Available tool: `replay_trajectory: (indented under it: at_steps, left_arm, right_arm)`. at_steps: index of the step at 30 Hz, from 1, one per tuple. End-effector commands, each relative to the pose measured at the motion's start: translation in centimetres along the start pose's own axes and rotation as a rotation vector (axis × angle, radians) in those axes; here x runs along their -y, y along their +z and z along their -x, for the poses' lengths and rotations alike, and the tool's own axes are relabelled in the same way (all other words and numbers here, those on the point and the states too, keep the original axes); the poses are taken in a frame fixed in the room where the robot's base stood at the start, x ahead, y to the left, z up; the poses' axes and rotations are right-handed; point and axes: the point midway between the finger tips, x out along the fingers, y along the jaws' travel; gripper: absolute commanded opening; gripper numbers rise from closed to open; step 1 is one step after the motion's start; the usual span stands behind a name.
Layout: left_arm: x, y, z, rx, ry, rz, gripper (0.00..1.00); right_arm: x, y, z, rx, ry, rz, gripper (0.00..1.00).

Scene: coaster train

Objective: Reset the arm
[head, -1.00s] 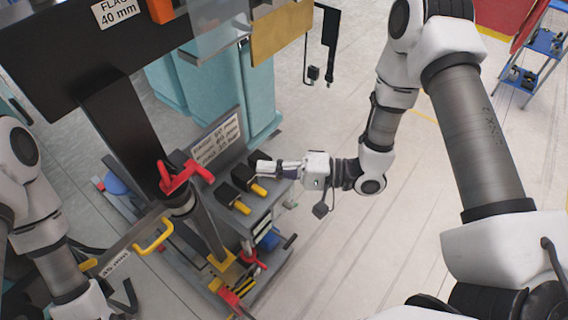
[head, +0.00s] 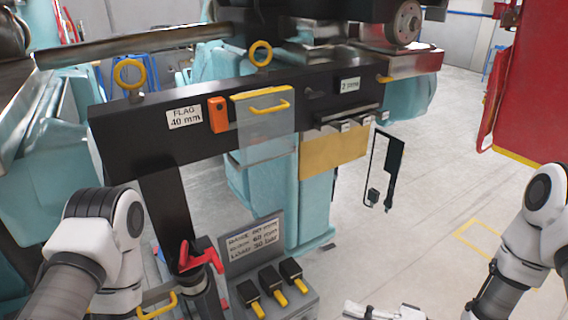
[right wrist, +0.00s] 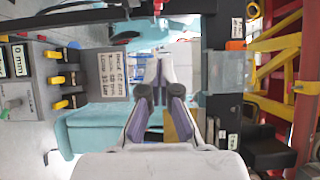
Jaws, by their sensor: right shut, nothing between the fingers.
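My right gripper (head: 350,308) shows at the bottom edge of the head view, partly cut off, to the right of the lever box and apart from it. In the right wrist view its fingers (right wrist: 163,72) come together at the tips, shut and empty. The right arm runs down the right side of the head view. Links of my left arm show at the left; its gripper is out of frame. Three black levers with yellow ends (head: 272,284) stand on the grey lever box, and they also show in the right wrist view (right wrist: 58,80).
A sign panel (head: 254,242) rises behind the levers. A red handle (head: 200,257) stands left of them. A black beam (head: 150,135) carries a clear guard with a yellow handle (head: 268,106) and a tan plate (head: 335,154). A black pendant hangs at its right. Open floor (head: 420,230) lies right.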

Motion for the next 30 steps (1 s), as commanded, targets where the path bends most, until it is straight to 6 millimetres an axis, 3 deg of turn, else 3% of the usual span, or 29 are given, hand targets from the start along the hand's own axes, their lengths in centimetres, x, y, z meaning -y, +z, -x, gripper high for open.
replay_trajectory:
  at_steps: [3, 11, 16, 19, 22, 24, 27, 30]
  left_arm:
    - [0.0, 0.0, -2.0, 0.0, 0.0, 0.002, 0.63]
    - [0.1, 0.0, -5.1, -0.001, 0.0, 0.002, 0.63]
    - [0.1, 0.0, -7.1, -0.001, 0.0, 0.001, 0.63]
    - [0.1, 0.0, -8.4, 0.0, 0.0, 0.001, 0.63]
    - [0.1, 0.0, -9.8, 0.0, 0.0, 0.001, 0.63]
    - [0.1, 0.0, -10.6, 0.0, 0.0, 0.001, 0.63]
    - [0.1, 0.0, -10.3, 0.0, 0.0, 0.001, 0.63]
    - [0.1, 0.0, -10.2, -0.001, 0.0, 0.001, 0.63]
  right_arm:
    - [-3.0, 0.9, -0.3, 0.022, 0.017, -0.018, 0.0]
    - [-9.8, 3.3, -1.4, 0.007, 0.144, -0.096, 0.0]
    - [-16.4, 4.0, -0.9, -0.071, 0.353, -0.076, 0.0]
    - [-21.3, 4.7, 0.4, -0.108, 0.539, -0.026, 0.0]
    - [-27.1, 6.0, 3.6, -0.118, 0.812, 0.056, 0.0]
    - [-30.6, 7.4, 7.5, -0.082, 1.061, 0.127, 0.0]
    - [-32.0, 9.6, 13.7, 0.041, 1.385, 0.196, 0.0]
    - [-32.1, 11.2, 17.3, 0.191, 1.543, 0.231, 0.0]
